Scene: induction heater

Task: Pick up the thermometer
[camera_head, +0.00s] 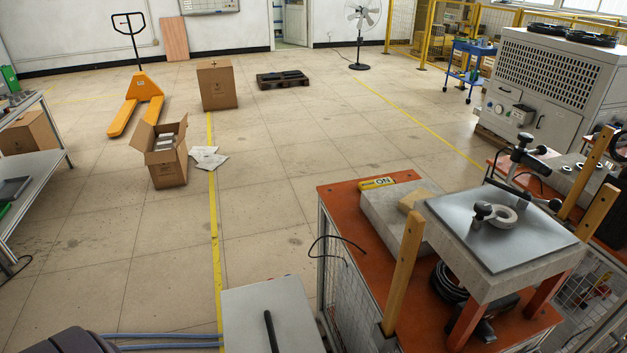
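Nothing in view can be clearly made out as a thermometer. A small yellow and dark object marked "ON" (377,183) lies at the back left edge of the orange-topped workbench (343,208), beside a grey slab; I cannot tell whether it is the thermometer. Neither of my grippers is in view.
On the workbench stand a grey slab (380,218), a raised metal plate (535,240) with a ring, and upright wooden handles (403,270). A grey box (250,315) stands at the bottom. An open carton (168,170) and yellow pallet jack (137,100) stand left.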

